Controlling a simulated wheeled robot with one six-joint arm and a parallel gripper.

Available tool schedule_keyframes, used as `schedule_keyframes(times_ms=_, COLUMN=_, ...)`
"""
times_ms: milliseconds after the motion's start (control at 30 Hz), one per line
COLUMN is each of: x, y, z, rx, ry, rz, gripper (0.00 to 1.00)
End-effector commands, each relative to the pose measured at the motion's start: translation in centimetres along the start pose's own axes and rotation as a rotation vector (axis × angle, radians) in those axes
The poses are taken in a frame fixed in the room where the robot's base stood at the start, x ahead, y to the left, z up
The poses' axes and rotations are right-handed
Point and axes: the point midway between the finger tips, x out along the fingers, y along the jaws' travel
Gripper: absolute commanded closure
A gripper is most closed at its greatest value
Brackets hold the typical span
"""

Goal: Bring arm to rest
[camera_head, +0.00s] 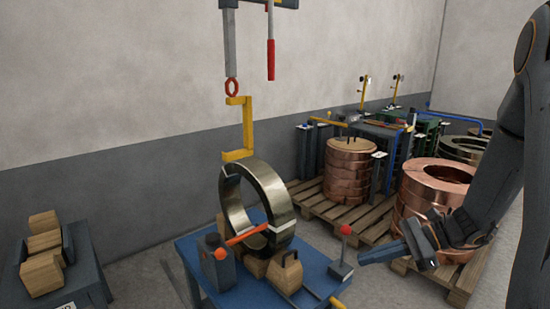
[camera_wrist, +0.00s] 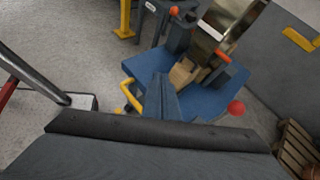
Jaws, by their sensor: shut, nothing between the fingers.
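My gripper (camera_head: 365,257) is on the right in the head view, at the end of my dark arm. Its fingers are shut with nothing between them and point left toward the blue table (camera_head: 200,268). In that view they overlap the area just right of the table's red-knobbed lever (camera_head: 345,231). In the wrist view my shut fingers (camera_wrist: 162,82) stand out in front of the blue table (camera_wrist: 205,102). They look apart from it, though the gap is hard to judge.
A metal ring coil (camera_head: 231,205) stands upright on the table beneath a yellow hook (camera_head: 238,125). Copper coils (camera_head: 348,172) sit on wooden pallets (camera_head: 310,192) behind. A dark stand with wooden blocks (camera_head: 42,262) is at the left. Bare floor lies between stand and table.

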Motion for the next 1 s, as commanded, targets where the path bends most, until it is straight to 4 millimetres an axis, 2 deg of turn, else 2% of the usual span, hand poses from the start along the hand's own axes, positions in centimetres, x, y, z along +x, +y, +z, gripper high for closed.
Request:
schedule_keyframes(times_ms=33, x=1.0, y=2.1, z=1.9, rx=-0.081, ry=0.064, rz=0.088, gripper=1.0)
schedule_keyframes(times_ms=167, x=2.1, y=7.2, z=4.3, rx=-0.308, ry=0.224, rz=0.301, gripper=1.0)
schedule_keyframes(times_ms=300, x=1.9, y=11.8, z=6.1, rx=-0.586, ry=0.379, rz=0.511, gripper=1.0)
schedule_keyframes(times_ms=400, x=1.1, y=14.2, z=7.1, rx=-0.807, ry=0.477, rz=0.649, gripper=1.0)
schedule_keyframes(times_ms=533, x=-0.1, y=16.0, z=8.2, rx=-1.087, ry=0.579, rz=0.797, gripper=1.0)
schedule_keyframes(times_ms=700, x=-0.9, y=16.7, z=9.4, rx=-1.355, ry=0.654, rz=0.912, gripper=1.0)
schedule_keyframes(times_ms=833, x=-1.1, y=16.8, z=9.8, rx=-1.446, ry=0.675, rz=0.947, gripper=1.0)
schedule_keyframes(times_ms=1000, x=-1.1, y=16.9, z=9.8, rx=-1.454, ry=0.677, rz=0.951, gripper=1.0)
